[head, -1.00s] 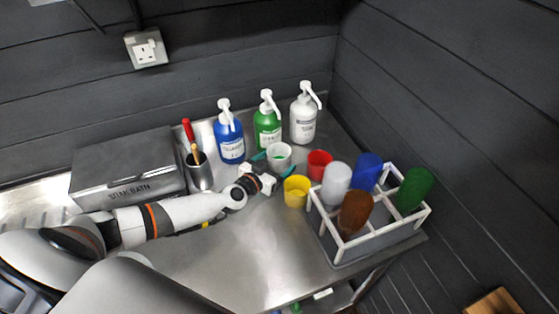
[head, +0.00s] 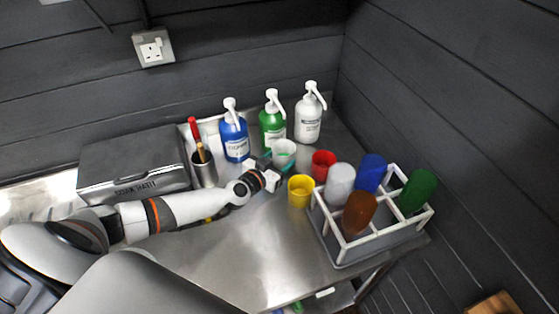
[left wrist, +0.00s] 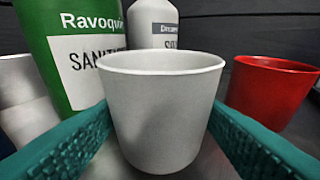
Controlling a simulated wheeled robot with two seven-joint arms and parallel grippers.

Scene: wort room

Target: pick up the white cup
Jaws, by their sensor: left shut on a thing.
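The white cup (head: 284,149) stands upright on the steel counter in front of the green pump bottle in the head view. In the left wrist view the white cup (left wrist: 160,110) fills the middle, between two teal finger pads. My left gripper (head: 280,163) is shut on the cup, one finger on each side of it. The cup's base looks to be at the counter; I cannot tell whether there is a gap under it. My right gripper is not in view.
A red cup (head: 323,162) and a yellow cup (head: 300,190) stand just right of the white cup. Blue (head: 235,138), green (head: 272,128) and white (head: 308,120) pump bottles stand behind. A rack (head: 385,245) with several coloured cups is at right. The front counter is clear.

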